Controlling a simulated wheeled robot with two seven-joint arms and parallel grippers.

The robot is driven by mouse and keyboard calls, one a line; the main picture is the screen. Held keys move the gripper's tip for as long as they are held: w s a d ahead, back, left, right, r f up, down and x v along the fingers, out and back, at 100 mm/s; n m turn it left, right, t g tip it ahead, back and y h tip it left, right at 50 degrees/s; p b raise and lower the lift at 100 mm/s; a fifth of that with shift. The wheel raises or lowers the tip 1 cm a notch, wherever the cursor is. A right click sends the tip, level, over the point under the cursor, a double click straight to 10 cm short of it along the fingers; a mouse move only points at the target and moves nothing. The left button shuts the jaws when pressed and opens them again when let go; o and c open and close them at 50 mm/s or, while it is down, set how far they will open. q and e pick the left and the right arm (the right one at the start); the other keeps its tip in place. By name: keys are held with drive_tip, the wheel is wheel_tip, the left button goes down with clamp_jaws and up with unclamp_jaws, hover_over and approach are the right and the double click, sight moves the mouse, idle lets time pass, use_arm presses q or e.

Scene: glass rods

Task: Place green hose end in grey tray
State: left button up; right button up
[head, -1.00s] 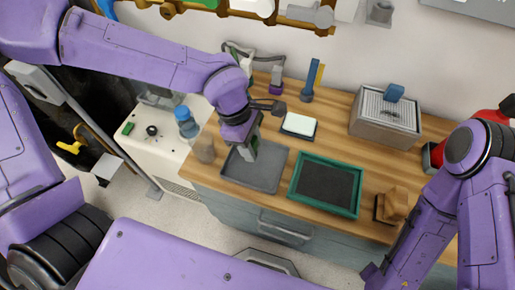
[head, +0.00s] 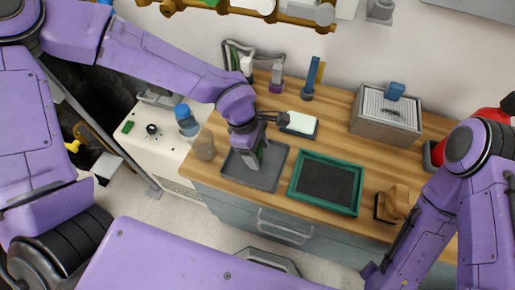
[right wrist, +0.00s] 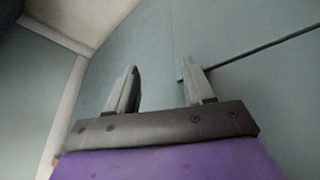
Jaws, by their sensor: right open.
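The grey tray (head: 271,179) lies on the wooden counter, left of the green-rimmed tray. My left gripper (head: 250,161) points down over the grey tray, with its fingers low at the tray's inside. A small green patch shows beside its fingers, too small to identify. Whether the fingers hold anything is hidden. I cannot make out the green hose end for sure. My right gripper (right wrist: 160,82) is open and empty in the right wrist view, in front of pale blue-grey panels.
The green-rimmed tray (head: 326,184) stands right of the grey tray. A clear bottle with a blue cap (head: 187,120) and a brownish jar (head: 204,146) stand left. A white-topped pad (head: 301,123), a metal box (head: 385,115) and a brown block (head: 396,203) are also there.

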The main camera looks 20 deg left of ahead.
use_arm(q)
drive_tip(key=shift+r, duration=0.1)
drive_tip(key=p+v, duration=0.1)
drive_tip(key=v, duration=1.1)
drive_tip(key=shift+r, duration=0.2)
